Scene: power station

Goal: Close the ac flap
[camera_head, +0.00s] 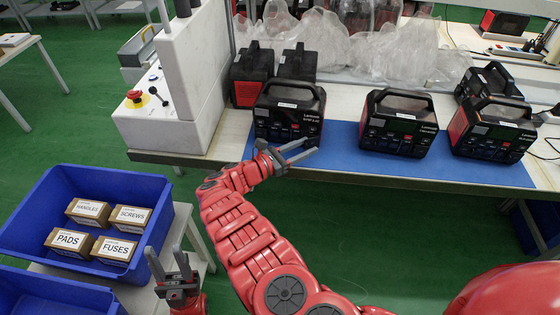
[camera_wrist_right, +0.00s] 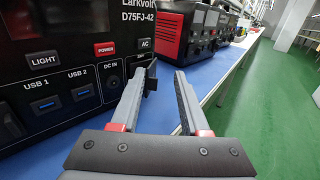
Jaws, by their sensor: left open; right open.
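A black and red power station (camera_head: 288,114) stands at the front edge of the table, its front panel facing me. In the right wrist view its panel (camera_wrist_right: 72,62) fills the left side, with an AC button (camera_wrist_right: 145,44) and a DC IN socket (camera_wrist_right: 112,80). My right gripper (camera_head: 308,149) is open just in front of the panel's lower right; it also shows in the right wrist view (camera_wrist_right: 166,76). A small dark piece (camera_wrist_right: 151,78) is at its left fingertip; I cannot tell whether it is the AC flap. My left gripper (camera_head: 168,258) is open and empty beside the blue bin.
More power stations stand right (camera_head: 398,124) and behind (camera_head: 252,76) on the table, around a blue mat (camera_head: 345,160). A white machine with a red button (camera_head: 134,97) stands left. A blue bin (camera_head: 150,190) holds several labelled boxes. Plastic wrap (camera_head: 385,50) lies behind.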

